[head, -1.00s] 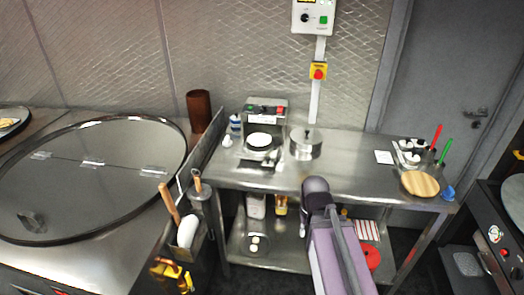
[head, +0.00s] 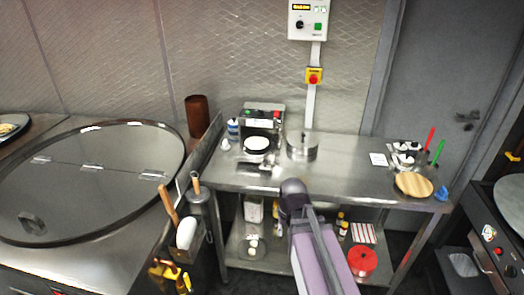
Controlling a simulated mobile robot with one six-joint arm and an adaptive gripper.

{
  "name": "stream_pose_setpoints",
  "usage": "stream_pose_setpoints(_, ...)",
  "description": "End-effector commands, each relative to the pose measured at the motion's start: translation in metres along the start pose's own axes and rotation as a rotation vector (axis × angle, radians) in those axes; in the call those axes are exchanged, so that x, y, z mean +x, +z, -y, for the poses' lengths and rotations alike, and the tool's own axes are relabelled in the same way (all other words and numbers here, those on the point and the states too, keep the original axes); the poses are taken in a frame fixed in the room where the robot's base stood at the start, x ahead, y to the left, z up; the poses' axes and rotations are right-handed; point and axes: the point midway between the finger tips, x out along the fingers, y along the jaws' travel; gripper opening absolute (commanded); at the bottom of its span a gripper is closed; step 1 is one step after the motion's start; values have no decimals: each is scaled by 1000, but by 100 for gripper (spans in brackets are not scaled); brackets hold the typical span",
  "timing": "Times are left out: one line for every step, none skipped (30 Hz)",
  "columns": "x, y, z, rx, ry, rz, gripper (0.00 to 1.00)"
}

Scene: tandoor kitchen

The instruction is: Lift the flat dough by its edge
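A flat, round white piece (head: 257,143) lies on a dark, box-like device at the back left of the steel table; it may be the flat dough, but it is too small to be sure. My arm rises from the bottom of the head view, and its dark rounded joint stands in front of the table's near edge. My gripper cannot be made out; it seems hidden beyond the arm. A small dark and metallic shape (head: 261,168) lies just in front of the white piece, too small to identify.
A metal pot (head: 302,147) stands right of the white piece. A round wooden board (head: 413,185) and small containers are at the table's right end. A tool holder (head: 197,205) stands left, beside the large tandoor lid (head: 85,190). The table's middle is mostly clear.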

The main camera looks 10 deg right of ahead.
Motion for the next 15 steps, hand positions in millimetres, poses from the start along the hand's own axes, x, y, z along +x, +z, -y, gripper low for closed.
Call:
stream_pose_setpoints(5,-18,0,23,-25,-28,28)
stream_pose_setpoints(7,-28,2,41,-45,-48,28)
stream_pose_setpoints(9,-43,5,71,-76,-79,28)
stream_pose_setpoints(11,-56,8,96,-101,-105,28)
stream_pose_setpoints(12,-69,10,125,-129,-132,28)
stream_pose_setpoints(14,-89,13,168,-171,-171,28)
stream_pose_setpoints(15,-105,16,203,-206,-201,28)
stream_pose_setpoints(15,-121,18,240,-242,-233,28)
stream_pose_setpoints(15,-143,21,294,-294,-274,28)
stream_pose_setpoints(14,-161,23,336,-335,-305,28)
stream_pose_setpoints(13,-178,24,381,-376,-337,28)
stream_pose_setpoints(11,-201,24,442,-432,-376,28)
stream_pose_setpoints(9,-218,24,489,-475,-405,28)
stream_pose_setpoints(6,-234,23,536,-518,-433,28)
stream_pose_setpoints(3,-255,22,597,-574,-467,28)
